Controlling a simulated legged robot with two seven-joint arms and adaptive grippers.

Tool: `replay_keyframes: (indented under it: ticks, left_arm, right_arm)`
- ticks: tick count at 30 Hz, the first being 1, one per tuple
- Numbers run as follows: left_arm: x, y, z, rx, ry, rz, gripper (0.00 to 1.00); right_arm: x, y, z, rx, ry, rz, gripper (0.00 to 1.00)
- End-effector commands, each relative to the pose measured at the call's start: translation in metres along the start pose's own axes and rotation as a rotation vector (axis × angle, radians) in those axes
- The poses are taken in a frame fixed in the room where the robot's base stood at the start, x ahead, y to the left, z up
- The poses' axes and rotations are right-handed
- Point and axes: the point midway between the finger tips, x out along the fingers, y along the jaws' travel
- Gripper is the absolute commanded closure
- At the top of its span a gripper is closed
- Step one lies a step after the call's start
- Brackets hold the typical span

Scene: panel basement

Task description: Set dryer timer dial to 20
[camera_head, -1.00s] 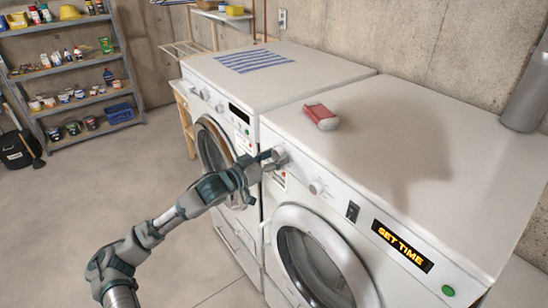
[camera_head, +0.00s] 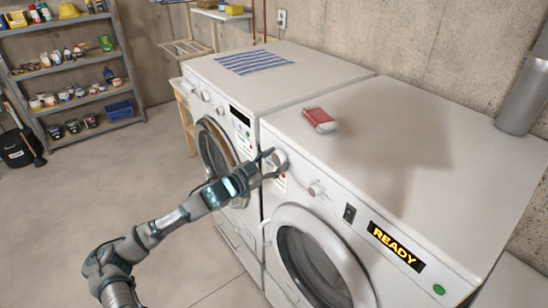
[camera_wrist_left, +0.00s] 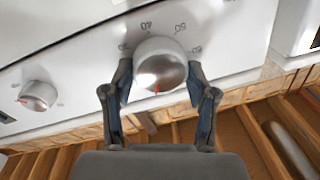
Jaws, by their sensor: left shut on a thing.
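The dryer (camera_head: 400,130) is the nearer white machine, and its display (camera_head: 396,247) reads "READY". The round timer dial (camera_head: 279,158) sits at the left end of its front panel. In the left wrist view the dial (camera_wrist_left: 160,66) has a red mark at its lower edge. The numerals 40 and 50 show above it; side numerals are partly covered, and no 20 is visible. My left gripper (camera_head: 270,164) is shut on the dial; in the left wrist view its fingers (camera_wrist_left: 159,82) stand on both sides of it. My right gripper is not in view.
A second knob (camera_head: 316,189), a dark switch (camera_head: 349,213) and a green button (camera_head: 439,289) are on the dryer panel. A red-and-white object (camera_head: 319,119) lies on its top. A washer (camera_head: 215,85) with a striped cloth stands beside it. The floor in front is clear.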

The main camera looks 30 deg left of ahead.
Motion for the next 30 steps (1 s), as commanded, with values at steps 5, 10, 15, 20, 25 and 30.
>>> replay_keyframes:
  ticks: [5, 10, 15, 20, 25, 30]
  left_arm:
    - [0.0, -0.001, -0.001, 0.168, 0.011, 0.0, 0.77]
    - [0.0, -0.001, 0.0, 0.33, 0.024, 0.003, 0.77]
    - [0.0, 0.001, 0.0, 0.492, 0.038, 0.006, 0.77]
    - [0.0, 0.002, 0.002, 0.638, 0.049, 0.01, 0.77]
    - [0.0, 0.002, 0.003, 0.778, 0.059, 0.012, 0.77]
    - [0.0, 0.003, 0.004, 0.889, 0.068, 0.015, 0.77]
  right_arm:
    - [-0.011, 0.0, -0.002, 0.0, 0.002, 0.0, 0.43]
    - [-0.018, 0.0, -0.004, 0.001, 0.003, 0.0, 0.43]
    - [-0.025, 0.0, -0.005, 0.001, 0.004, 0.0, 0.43]
    - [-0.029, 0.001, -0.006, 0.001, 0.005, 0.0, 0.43]
    - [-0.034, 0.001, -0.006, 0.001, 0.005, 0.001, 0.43]
    - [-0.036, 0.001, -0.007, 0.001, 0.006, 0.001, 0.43]
